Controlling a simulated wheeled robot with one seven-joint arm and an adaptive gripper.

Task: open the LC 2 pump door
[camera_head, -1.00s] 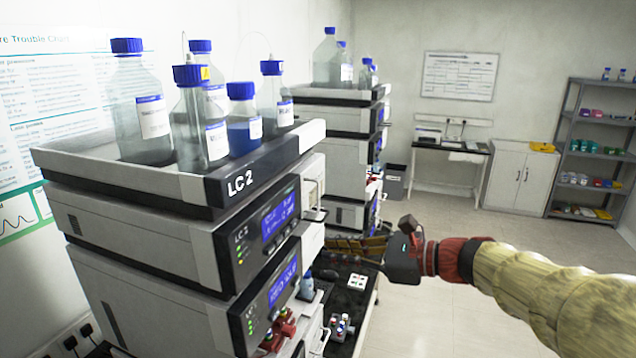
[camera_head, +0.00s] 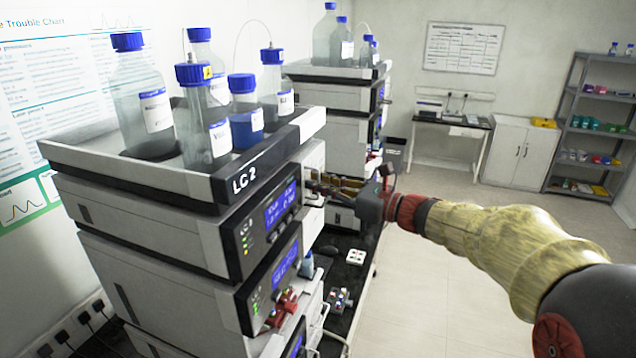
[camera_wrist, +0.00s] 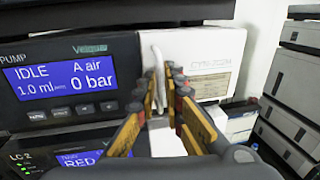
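The LC 2 pump is the upper module (camera_head: 262,222) of the near stack, under the tray marked LC 2 (camera_head: 240,183). In the wrist view its blue display (camera_wrist: 58,82) reads IDLE and 0 bar. Its white door (camera_wrist: 208,62) is right of the display and looks closed; it also shows in the head view (camera_head: 313,158). A pale upright handle (camera_wrist: 158,68) stands at the door's left edge. My gripper (camera_wrist: 165,84) is open, with a finger on either side of the handle's line. Whether the fingertips touch it cannot be told. In the head view my gripper (camera_head: 316,186) is at the door front.
Blue-capped bottles (camera_head: 205,120) stand in the tray above. A second module (camera_head: 270,280) with red fittings is below the pump. Another stack (camera_head: 345,105) stands behind. The floor (camera_head: 440,250) to the right is clear.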

